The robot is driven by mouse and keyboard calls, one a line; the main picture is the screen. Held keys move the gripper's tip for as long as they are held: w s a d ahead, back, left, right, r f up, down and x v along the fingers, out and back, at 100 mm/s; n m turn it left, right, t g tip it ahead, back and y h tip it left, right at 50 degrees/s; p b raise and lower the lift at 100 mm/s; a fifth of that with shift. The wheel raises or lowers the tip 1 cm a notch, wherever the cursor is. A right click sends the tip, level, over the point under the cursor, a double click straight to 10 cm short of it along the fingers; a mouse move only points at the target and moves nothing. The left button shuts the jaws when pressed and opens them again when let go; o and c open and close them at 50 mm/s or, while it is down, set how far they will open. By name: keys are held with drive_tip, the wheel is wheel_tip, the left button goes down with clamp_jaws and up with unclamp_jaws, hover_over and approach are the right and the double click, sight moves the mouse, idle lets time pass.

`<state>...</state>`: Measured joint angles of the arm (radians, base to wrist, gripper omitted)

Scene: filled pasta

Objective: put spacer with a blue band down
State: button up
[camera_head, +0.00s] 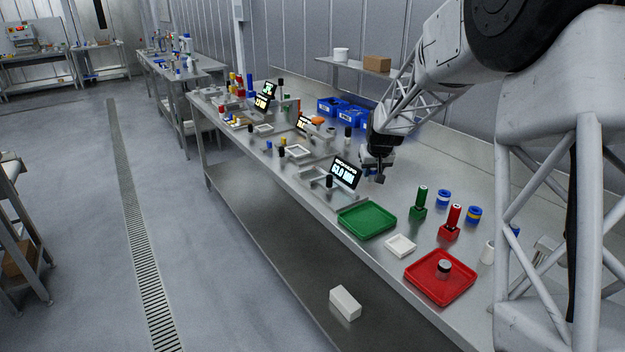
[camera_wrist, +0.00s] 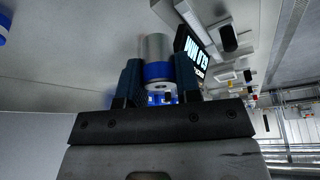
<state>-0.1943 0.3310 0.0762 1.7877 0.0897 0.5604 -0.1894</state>
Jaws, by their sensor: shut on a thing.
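In the wrist view my gripper (camera_wrist: 158,82) is shut on a silver cylinder with a blue band, the spacer (camera_wrist: 157,70), which sits between the two dark fingers. Its silver end points away from the palm. In the head view my gripper (camera_head: 379,172) is over the steel bench, to the right of the lit display (camera_head: 346,172). The spacer is hard to make out there, and I cannot tell whether it touches the bench.
A green tray (camera_head: 350,223), a small white tray (camera_head: 400,247) and a red tray (camera_head: 422,283) holding a metal cylinder (camera_head: 444,266) line the front edge. Green (camera_head: 418,212) and red (camera_head: 449,233) blocks bear upright cylinders. Banded rings (camera_head: 443,197) stand behind.

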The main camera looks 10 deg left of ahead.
drive_tip(key=s+a+f+n, duration=0.1)
drive_tip(key=a+f, duration=0.1)
drive_tip(key=a, duration=0.6)
drive_tip(key=a+f+n+y, duration=0.1)
drive_tip(key=a+f+n, duration=0.1)
drive_tip(key=a, duration=0.6)
drive_tip(key=shift+s, duration=0.4)
hover_over(311, 176)
drive_tip(key=s, duration=0.1)
drive_tip(key=shift+s+d+f, duration=0.1)
drive_tip(key=shift+d+f, duration=0.3)
drive_tip(key=shift+f, duration=0.3)
drive_tip(key=shift+f, duration=1.75)
drive_tip(key=shift+f, duration=0.2)
drive_tip(key=o, duration=1)
drive_tip(key=shift+o, duration=0.2)
